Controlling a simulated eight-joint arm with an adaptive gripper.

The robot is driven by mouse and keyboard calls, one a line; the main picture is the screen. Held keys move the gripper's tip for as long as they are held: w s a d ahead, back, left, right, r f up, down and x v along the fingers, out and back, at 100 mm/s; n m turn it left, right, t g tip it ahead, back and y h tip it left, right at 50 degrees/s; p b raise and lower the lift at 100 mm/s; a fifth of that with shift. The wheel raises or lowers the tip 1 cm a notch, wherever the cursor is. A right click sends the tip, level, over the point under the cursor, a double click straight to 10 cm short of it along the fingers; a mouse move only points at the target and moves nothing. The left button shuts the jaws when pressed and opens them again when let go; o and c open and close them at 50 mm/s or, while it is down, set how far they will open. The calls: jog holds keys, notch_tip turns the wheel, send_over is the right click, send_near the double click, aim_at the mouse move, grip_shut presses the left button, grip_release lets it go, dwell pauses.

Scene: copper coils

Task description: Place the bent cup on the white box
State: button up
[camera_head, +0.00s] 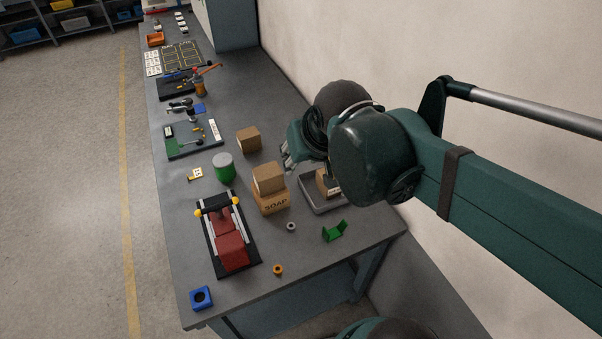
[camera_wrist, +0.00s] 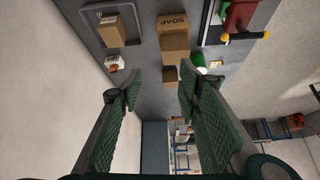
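My gripper (camera_head: 287,160) is above the far right side of the grey bench in the head view. In the wrist view its two green padded fingers (camera_wrist: 157,88) are wide apart, with nothing between them. A small white box (camera_wrist: 114,61) with an orange spot on its near side lies left of the fingers in the wrist view, below the tray; my arm seems to hide it in the head view. I cannot clearly pick out a bent cup in either view.
A grey tray (camera_head: 308,206) holds a brown box. Brown boxes, one marked SOAP (camera_head: 275,204), are stacked beside it. A green can (camera_head: 224,168), red device (camera_head: 232,240), green bracket (camera_head: 334,231) and blue block (camera_head: 201,298) stand around. The wall is close on the right.

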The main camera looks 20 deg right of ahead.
jog(key=shift+n+t, duration=0.3)
jog(key=shift+n, duration=0.4)
jog(key=shift+s+a+f, duration=0.2)
jog(key=shift+s+a, duration=0.1)
jog(key=shift+s, duration=0.4)
jog(key=shift+s+a+f, duration=0.25)
jog(key=shift+s+a, duration=0.05)
jog(key=shift+s, duration=0.4)
jog(key=shift+s+a+f, duration=0.2)
jog(key=shift+s+a, duration=0.1)
jog(key=shift+s, duration=0.4)
